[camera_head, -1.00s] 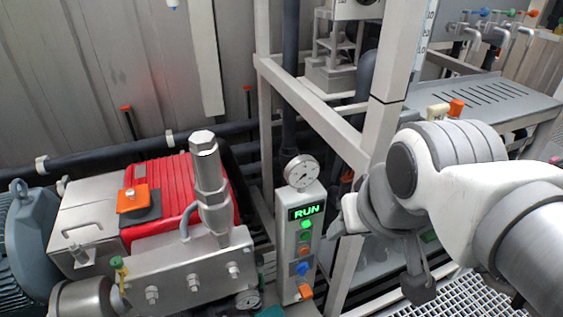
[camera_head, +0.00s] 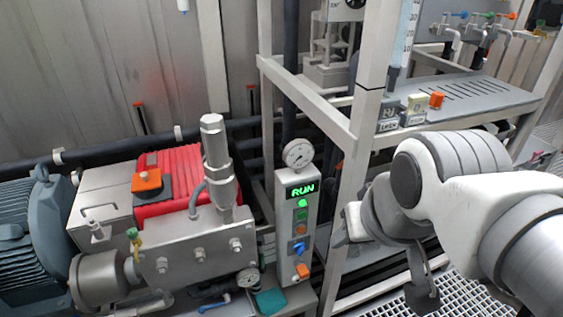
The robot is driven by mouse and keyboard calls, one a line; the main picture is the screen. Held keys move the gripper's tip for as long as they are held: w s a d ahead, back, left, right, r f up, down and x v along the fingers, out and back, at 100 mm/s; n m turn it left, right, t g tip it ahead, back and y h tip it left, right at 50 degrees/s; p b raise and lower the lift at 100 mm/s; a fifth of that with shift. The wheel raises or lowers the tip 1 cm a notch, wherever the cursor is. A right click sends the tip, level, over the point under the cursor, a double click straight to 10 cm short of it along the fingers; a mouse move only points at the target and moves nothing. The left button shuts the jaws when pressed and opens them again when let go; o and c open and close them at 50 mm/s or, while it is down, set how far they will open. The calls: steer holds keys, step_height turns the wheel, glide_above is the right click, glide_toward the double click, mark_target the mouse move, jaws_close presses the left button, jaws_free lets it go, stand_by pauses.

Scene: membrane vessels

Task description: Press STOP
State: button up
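A narrow grey control post (camera_head: 298,225) stands left of centre, with a lit green RUN display (camera_head: 303,189) near its top. Below the display are a lit green lamp or button (camera_head: 302,203), a darker green one (camera_head: 301,215), a small red-orange button (camera_head: 299,229), a blue knob (camera_head: 299,247) and an orange piece (camera_head: 303,271). No STOP lettering is legible. My gripper (camera_head: 388,258) is to the right of the post, clear of it in the picture. Its two fingers are spread apart with nothing seen between them.
A round gauge (camera_head: 298,153) tops the post. A red and steel pump (camera_head: 178,180) with a grey motor (camera_head: 42,235) stands to the left. A pale frame upright (camera_head: 350,190) rises between post and arm. A slotted shelf (camera_head: 470,98) is at upper right.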

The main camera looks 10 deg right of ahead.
steer(key=shift+s, duration=0.2)
steer(key=shift+c, duration=0.2)
jaws_close()
stand_by(1.4)
